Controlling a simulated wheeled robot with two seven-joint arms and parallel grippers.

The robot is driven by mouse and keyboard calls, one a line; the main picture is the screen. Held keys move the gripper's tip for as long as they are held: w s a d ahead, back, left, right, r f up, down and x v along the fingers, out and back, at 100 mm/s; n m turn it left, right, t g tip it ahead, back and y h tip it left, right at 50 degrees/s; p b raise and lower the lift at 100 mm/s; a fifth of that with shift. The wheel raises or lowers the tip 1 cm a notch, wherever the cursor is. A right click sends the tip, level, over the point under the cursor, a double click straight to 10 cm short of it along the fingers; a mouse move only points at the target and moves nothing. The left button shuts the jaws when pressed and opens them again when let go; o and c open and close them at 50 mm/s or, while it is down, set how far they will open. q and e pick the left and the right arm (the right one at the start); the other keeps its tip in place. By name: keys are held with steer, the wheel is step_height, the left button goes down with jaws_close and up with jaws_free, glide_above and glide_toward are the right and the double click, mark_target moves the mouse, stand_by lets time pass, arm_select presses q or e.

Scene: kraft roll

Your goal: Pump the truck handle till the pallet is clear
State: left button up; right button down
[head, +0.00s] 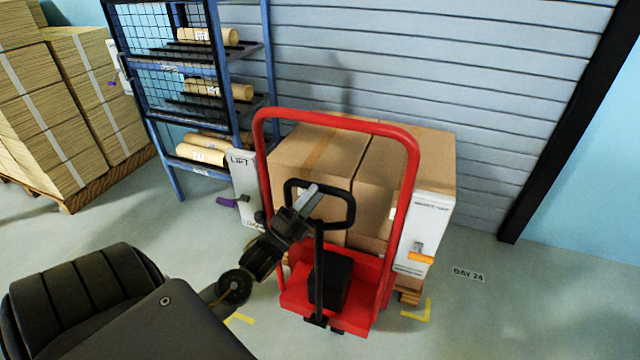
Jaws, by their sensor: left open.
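The red pallet truck (413,150) stands in the middle with its tall red frame upright. Its black loop handle (350,212) rises on a black stem in front of the frame. My left gripper (308,200) is open at the left part of the handle loop, overlapping it in the picture; I cannot tell whether they touch. The pallet (410,292) shows only as a small wooden piece low at the right of the truck, and most of it is hidden. Large cardboard boxes (430,150) stand behind the frame. My right gripper is not in view.
A blue rack (175,165) with kraft rolls stands behind left, and stacked brown sheets (60,130) sit at far left. A white LIFT panel (243,180) and a white panel with an orange lever (420,257) flank the truck. Floor at right is clear.

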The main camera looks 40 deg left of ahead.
arm_select(q)
steer(key=shift+p+x, duration=0.3)
steer(key=shift+x, duration=1.4)
jaws_close()
